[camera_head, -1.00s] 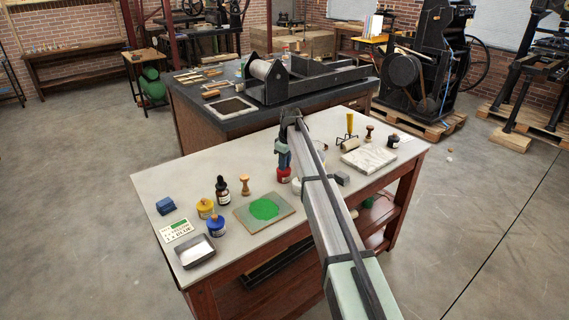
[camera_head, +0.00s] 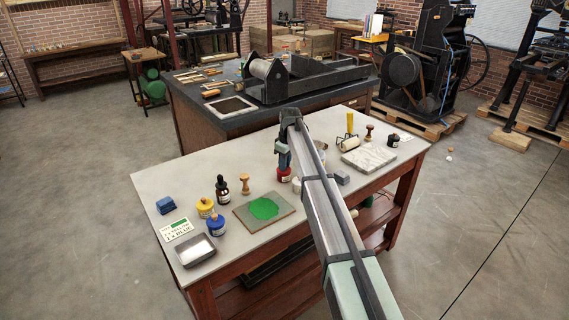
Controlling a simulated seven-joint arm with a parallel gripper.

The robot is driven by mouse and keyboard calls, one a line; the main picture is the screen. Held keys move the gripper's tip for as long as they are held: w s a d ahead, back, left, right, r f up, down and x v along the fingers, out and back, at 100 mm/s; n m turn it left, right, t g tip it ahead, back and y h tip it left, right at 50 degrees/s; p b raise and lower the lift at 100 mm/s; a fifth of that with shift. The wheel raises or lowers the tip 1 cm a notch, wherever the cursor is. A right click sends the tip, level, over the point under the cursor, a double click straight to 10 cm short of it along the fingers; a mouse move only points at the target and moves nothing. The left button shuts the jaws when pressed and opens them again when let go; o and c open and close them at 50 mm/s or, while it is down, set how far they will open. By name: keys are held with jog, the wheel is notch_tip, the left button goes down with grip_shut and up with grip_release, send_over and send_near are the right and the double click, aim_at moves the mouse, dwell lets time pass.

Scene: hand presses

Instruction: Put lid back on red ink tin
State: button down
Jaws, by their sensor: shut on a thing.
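The red ink tin (camera_head: 284,176) stands on the grey tabletop, near the middle of the table. It has a pale label and shows just left of my arm. My gripper (camera_head: 284,163) points down right over the tin, its fingers at the tin's top. It is shut on the lid, which is small and mostly hidden by the fingers. I cannot tell whether the lid touches the tin's rim.
Right of my arm are a grey block (camera_head: 342,178) and a marble slab (camera_head: 369,160).

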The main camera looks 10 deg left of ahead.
jog(key=c, duration=0.9)
grip_release()
jog(key=shift+o, duration=0.3)
jog(key=o, duration=0.4)
jog(key=shift+r, duration=0.1)
jog(key=shift+r, duration=3.45)
jog(key=shift+c, duration=0.3)
grip_shut()
jog(key=shift+f, duration=2.7)
